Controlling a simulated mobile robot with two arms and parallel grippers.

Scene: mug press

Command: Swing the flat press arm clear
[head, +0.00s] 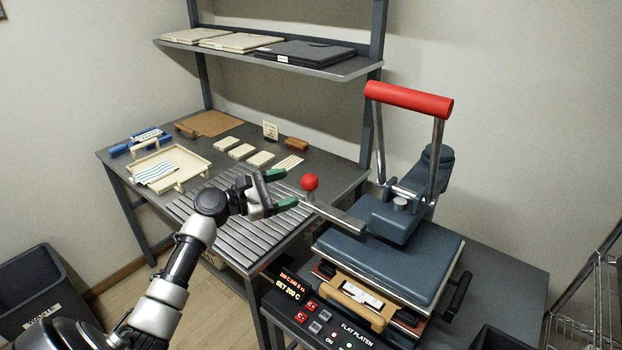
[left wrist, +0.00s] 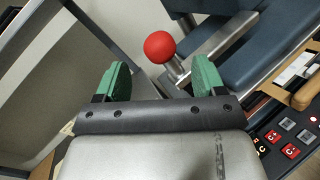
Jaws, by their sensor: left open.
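The flat press (head: 390,260) stands on the right-hand table, with a blue-grey upper platen and a red-topped lever handle (head: 408,99) raised above it. Its metal swing arm (head: 338,217) sticks out to the left and ends in a red ball knob (head: 310,183). My left gripper (head: 282,189) is open, with green fingertips, just left of the knob and apart from it. In the left wrist view the knob (left wrist: 159,47) shows beyond the gap between the fingertips (left wrist: 160,80), with nothing between them. My right gripper is not in view.
The slatted table (head: 240,212) at left holds a cream tray (head: 190,157), pale blocks and a brown board. A shelf (head: 300,68) with flat folders hangs above. A control panel (head: 312,305) is at the press front. A dark bin (head: 40,295) stands lower left.

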